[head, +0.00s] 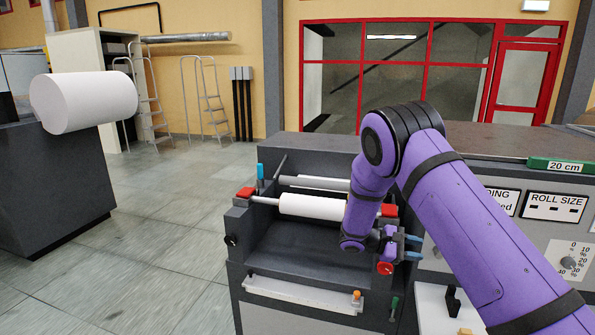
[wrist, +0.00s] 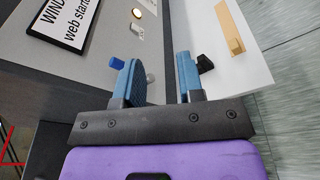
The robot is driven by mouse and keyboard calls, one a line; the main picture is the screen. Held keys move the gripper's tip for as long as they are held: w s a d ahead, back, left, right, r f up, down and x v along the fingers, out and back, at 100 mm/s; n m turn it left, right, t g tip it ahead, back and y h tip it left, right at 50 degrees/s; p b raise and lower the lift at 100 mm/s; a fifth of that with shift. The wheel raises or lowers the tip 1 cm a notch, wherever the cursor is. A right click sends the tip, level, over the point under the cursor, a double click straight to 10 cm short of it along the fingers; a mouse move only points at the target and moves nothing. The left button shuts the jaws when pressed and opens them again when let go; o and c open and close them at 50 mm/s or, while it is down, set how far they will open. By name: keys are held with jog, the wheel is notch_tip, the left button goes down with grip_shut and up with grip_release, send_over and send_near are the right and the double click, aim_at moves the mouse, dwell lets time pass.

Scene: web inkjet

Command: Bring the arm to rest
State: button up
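My purple arm (head: 465,220) reaches in from the lower right of the head view and bends down at a raised elbow. My gripper (head: 413,248) is at the right side of the roller unit, beside a red knob (head: 385,268). In the wrist view my gripper (wrist: 160,65) shows two blue-padded fingers apart, with nothing held between them. A grey panel and a white surface lie beyond the fingers. My forearm hides the right end of the white roll (head: 312,206).
The roller unit (head: 300,250) has red caps and a white front bar (head: 300,293). The grey machine panel with a roll-size sign (head: 555,207) stands at right. A large white roll (head: 85,102) rests on a dark stand at left. Tiled floor (head: 170,220) between is clear.

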jog(key=s+d+r+m+y, duration=0.1)
jog(key=s+r+m+y, duration=0.3)
jog(key=s+r, duration=0.55)
jog(key=s+d+r+m+y, duration=0.1)
jog(key=s+r+m+y, duration=0.1)
jog(key=s+r+y, duration=0.75)
jog(key=s+a+r+m+t+y, duration=0.1)
jog(key=s+r, duration=0.4)
jog(key=s, duration=0.5)
jog(key=s+a+r+m+t+y, duration=0.1)
jog(key=s+a+r+m+t, duration=0.1)
jog(key=s+r+t, duration=0.3)
jog(key=s+a+t, duration=0.1)
jog(key=s, duration=0.3)
jog(key=shift+s+a+r+t, duration=0.3)
jog(key=shift+s+a, duration=0.1)
jog(key=shift+y, duration=0.25)
